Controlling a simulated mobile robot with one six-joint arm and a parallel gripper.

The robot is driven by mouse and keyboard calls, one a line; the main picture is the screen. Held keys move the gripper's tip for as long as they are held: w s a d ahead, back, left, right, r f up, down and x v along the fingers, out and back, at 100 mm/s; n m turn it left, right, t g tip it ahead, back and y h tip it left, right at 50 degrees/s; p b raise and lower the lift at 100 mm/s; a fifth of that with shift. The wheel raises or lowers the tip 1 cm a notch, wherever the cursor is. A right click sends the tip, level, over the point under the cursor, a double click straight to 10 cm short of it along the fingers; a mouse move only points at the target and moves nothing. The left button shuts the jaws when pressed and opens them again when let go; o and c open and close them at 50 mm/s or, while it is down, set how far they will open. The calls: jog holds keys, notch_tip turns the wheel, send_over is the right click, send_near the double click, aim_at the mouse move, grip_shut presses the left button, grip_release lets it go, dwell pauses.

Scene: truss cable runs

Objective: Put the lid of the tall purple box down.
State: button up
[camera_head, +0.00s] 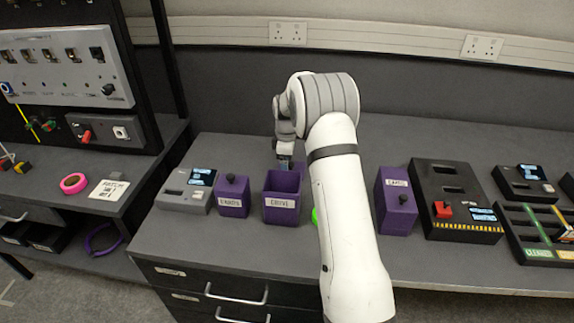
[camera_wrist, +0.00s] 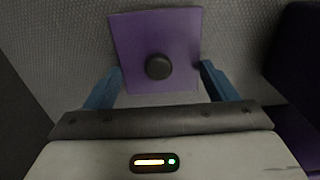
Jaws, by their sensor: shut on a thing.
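The purple lid (camera_wrist: 180,38) with a round black knob (camera_wrist: 158,66) is between the blue fingers of my gripper (camera_wrist: 160,85), which is shut on it by its side edges. Grey surface shows around the lid; I cannot tell whether the lid touches it. In the head view, my gripper (camera_head: 284,161) is just behind an open, lidless purple box (camera_head: 281,215) with a white label. The lid is mostly hidden there behind the box. A dark purple wall (camera_wrist: 293,60) stands at the right in the wrist view.
A lidded purple box (camera_head: 232,200) stands left of the open box, beside a grey device (camera_head: 186,193). Another purple box (camera_head: 395,215) with a knob and a black device (camera_head: 455,205) stand right of my arm. A bright green thing (camera_head: 315,216) is partly hidden by my arm.

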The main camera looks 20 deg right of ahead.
jog(key=shift+f, duration=0.45)
jog(key=shift+f, duration=0.2)
jog(key=o, duration=0.9)
jog(key=shift+o, duration=0.2)
jog(key=shift+r, duration=0.1)
